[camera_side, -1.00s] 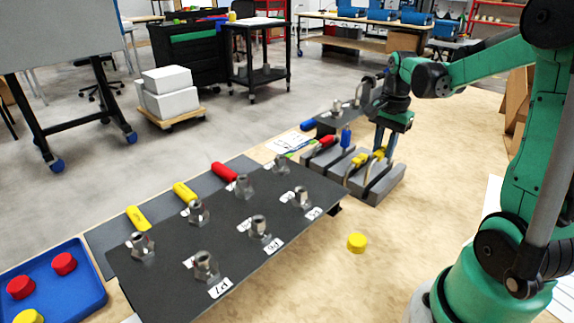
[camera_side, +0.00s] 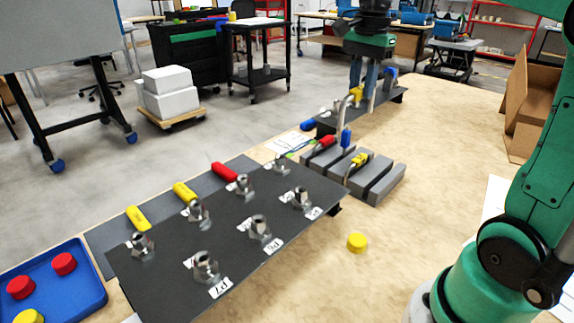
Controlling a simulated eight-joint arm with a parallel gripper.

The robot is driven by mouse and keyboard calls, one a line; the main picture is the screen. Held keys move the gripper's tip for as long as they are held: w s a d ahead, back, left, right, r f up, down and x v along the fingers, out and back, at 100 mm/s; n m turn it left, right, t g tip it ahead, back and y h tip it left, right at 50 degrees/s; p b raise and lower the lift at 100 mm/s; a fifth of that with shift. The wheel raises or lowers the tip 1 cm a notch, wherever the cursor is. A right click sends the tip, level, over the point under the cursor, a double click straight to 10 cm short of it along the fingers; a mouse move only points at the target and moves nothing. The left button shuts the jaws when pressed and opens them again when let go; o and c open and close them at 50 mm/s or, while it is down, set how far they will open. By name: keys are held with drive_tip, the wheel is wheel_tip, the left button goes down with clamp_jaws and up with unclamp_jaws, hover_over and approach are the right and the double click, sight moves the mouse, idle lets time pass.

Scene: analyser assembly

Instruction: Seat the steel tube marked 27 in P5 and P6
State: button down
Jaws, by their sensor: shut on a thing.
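My gripper (camera_side: 364,90) is shut on a bent steel tube (camera_side: 341,108) with a yellow tag, held up above the grey rack, in front of the rear black plate. The tag's number is too small to read. The fitting at the P5 label (camera_side: 302,199) and the fitting at the P6 label (camera_side: 260,229) stand upright on the black panel (camera_side: 165,285), with no tube in them. The gripper is well behind and to the right of both fittings.
The grey rack (camera_side: 390,184) holds tubes with red, blue and yellow tags. A yellow cap (camera_side: 357,243) lies on the table. A blue tray (camera_side: 88,296) holds red and yellow caps. Red and yellow pieces lie along the panel's back edge.

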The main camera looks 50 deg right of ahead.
drive_tip(key=w+a+f, duration=0.2)
drive_tip(key=a+f, duration=0.1)
drive_tip(key=a, duration=1.5)
drive_tip(key=shift+s+f, duration=0.2)
drive_tip(key=shift+f, duration=2.5)
drive_tip(key=shift+f, duration=1.2)
drive_tip(key=c, duration=0.6)
unclamp_jaws()
drive_tip(key=shift+d+r, duration=0.15)
drive_tip(key=shift+r, duration=2.7)
